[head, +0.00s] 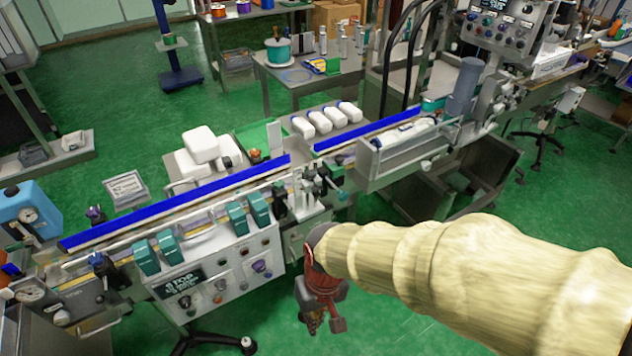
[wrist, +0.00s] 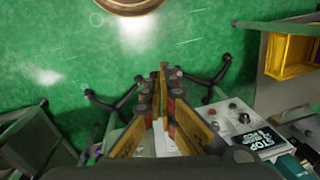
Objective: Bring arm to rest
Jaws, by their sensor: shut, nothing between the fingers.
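My arm, in a cream sleeve, reaches in from the right edge of the head view. My gripper (head: 312,325) hangs below its end, in front of the machine's control panel and over the green floor. In the wrist view my gripper (wrist: 162,75) shows its two fingers with yellow-edged sides, brought together at the tips with nothing between them. It touches nothing that I can see.
The sleeve applicator's conveyor (head: 180,205) with blue rails runs behind my gripper. Its control panel (head: 215,285) stands close on the left. A yellow crate (wrist: 290,55) is at the wrist view's right. Green floor (head: 400,315) lies open below my arm.

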